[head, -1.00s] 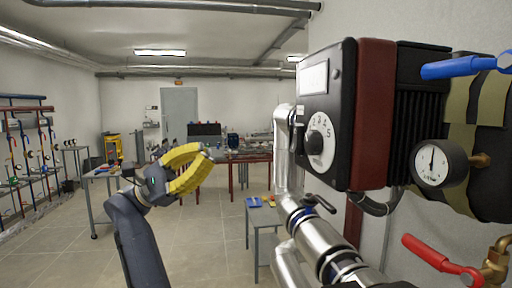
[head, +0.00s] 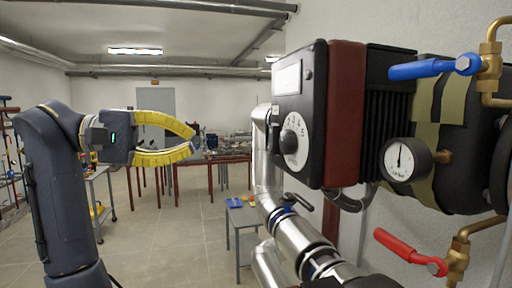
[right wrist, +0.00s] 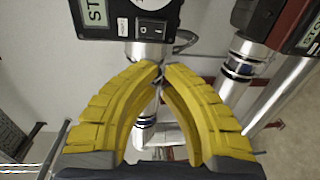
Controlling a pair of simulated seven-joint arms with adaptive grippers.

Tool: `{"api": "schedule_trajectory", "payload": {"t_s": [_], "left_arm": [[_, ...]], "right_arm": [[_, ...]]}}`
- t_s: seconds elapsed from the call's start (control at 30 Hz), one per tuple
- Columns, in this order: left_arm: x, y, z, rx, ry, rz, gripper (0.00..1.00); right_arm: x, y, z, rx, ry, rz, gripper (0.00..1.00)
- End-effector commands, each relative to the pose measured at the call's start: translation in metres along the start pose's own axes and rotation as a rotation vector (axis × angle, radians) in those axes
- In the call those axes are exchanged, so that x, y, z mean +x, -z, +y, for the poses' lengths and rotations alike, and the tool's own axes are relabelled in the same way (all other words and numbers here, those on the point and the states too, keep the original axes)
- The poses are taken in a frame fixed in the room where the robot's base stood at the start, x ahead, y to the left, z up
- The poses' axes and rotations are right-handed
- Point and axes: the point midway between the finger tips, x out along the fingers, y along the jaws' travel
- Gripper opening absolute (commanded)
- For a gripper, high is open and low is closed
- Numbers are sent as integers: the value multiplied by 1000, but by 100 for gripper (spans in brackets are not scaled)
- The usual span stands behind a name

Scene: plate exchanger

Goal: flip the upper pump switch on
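A second box (right wrist: 305,35) shows at the upper right. I cannot tell which is the upper pump.
Silver pipes (head: 305,240) run below the large unit. A blue-handled valve (head: 430,68), a gauge (head: 406,160) and a red-handled valve (head: 408,250) stand at the right. A small grey table (head: 242,217) and workbenches are behind. The floor in the middle is clear.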

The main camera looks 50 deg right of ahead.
Motion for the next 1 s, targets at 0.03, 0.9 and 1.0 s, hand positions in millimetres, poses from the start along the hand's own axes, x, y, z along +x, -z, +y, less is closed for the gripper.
{"api": "schedule_trajectory", "payload": {"t_s": [0.03,0.9,1.0], "left_arm": [[0,0,0,0,0,0,58],[0,1,0,0,0,1,58],[0,1,0,0,0,1,58]], "right_arm": [[0,0,0,-1,-1,0,0],[115,0,0,-1,-1,-3,0],[125,0,0,-1,-2,-2,0]]}}
